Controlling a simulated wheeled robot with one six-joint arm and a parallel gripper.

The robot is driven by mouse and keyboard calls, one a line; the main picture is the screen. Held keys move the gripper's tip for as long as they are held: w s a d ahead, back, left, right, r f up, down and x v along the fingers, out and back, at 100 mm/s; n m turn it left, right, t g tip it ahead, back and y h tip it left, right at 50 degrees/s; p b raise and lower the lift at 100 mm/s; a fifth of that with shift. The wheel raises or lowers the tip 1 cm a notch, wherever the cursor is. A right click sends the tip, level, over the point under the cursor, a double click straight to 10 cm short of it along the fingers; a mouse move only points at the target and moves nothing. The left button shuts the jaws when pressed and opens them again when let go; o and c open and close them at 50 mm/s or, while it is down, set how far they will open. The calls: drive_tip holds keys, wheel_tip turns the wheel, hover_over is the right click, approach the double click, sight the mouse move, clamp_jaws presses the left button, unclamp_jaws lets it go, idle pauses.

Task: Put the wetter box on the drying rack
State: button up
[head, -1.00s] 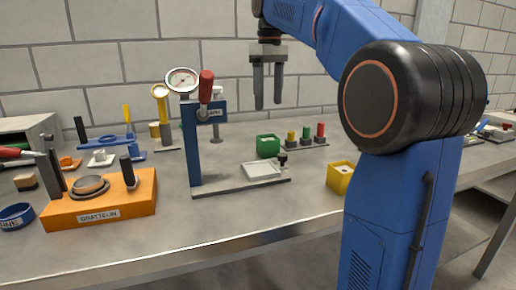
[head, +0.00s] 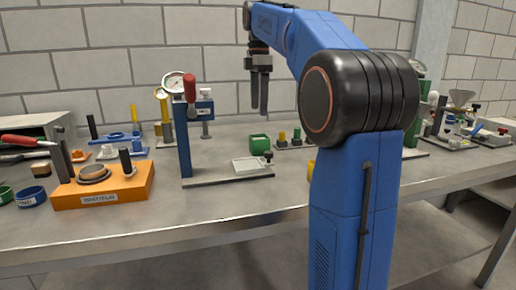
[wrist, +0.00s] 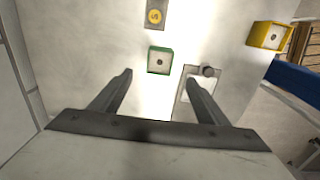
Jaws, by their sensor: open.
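A small green box (head: 259,143) stands on the bench; in the wrist view it (wrist: 160,60) lies ahead of my gripper, between the finger directions, with a dark spot in its pale top. A yellow box (head: 311,168) is mostly hidden behind my arm in the head view; the wrist view shows it (wrist: 269,35) at upper right, also with a dark spot. I cannot tell which is wetter. My gripper (head: 260,93) hangs open and empty, fingers down, above the bench; its fingers (wrist: 160,95) are apart in the wrist view. I cannot identify a drying rack.
A blue gauge press (head: 184,140) with a red handle and pale tray (head: 250,164) stands left of centre. An orange block (head: 105,188) and blue ring (head: 31,196) are at left. Coloured pegs (head: 290,138) stand behind. More apparatus (head: 460,125) fills the right end.

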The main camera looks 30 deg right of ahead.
sight(259, 141)
wheel_tip(259, 141, down, 13)
drive_tip(key=shift+d+f, duration=0.1)
drive_tip(key=shift+f, duration=0.05)
idle(0.5)
drive_tip(key=c, duration=1.4)
wheel_tip(259, 141, up, 10)
drive_tip(key=shift+r, duration=0.1)
